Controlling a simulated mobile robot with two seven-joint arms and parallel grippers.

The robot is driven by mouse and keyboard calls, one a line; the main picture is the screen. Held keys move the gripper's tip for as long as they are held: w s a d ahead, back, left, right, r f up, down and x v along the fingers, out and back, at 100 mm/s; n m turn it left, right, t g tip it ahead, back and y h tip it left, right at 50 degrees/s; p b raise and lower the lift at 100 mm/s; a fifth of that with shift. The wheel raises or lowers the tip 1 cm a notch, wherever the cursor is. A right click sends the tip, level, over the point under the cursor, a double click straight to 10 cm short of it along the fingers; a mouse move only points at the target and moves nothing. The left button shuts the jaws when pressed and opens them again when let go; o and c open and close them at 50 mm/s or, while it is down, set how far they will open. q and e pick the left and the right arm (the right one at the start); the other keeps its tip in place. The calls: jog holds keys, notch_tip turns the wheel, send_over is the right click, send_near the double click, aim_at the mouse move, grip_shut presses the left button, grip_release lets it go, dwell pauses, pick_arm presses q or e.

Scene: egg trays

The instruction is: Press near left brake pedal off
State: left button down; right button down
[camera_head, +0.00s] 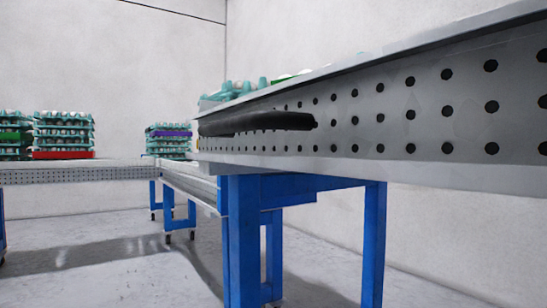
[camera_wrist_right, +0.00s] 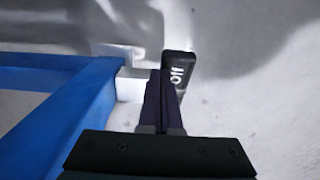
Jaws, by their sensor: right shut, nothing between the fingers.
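In the right wrist view, a black brake pedal (camera_wrist_right: 180,67) with "off" in white letters shows near the top middle, above the floor. My right gripper (camera_wrist_right: 160,76) is shut and empty. Its dark fingertips are at the lower left edge of the pedal and overlap it in the picture; I cannot tell if they touch it. The pedal's mount is mostly hidden, with pale parts showing to its left. The pedal cannot be made out in the head view. My left gripper is not in view.
A grey perforated table (camera_head: 430,130) on blue legs (camera_head: 243,240) fills the head view's right, with a black handle (camera_head: 258,122) on its end. A blue frame bar (camera_wrist_right: 75,115) is close left of my right gripper. Egg tray stacks (camera_head: 63,135) stand at far left.

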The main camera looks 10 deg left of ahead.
jog(key=shift+f+b, duration=0.4)
jog(key=shift+f, duration=0.1)
jog(key=shift+f+b, duration=0.35)
jog(key=shift+f, duration=0.1)
jog(key=shift+r, duration=0.1)
notch_tip(320, 180, up, 7)
jog(key=p, duration=0.8)
dwell(0.3)
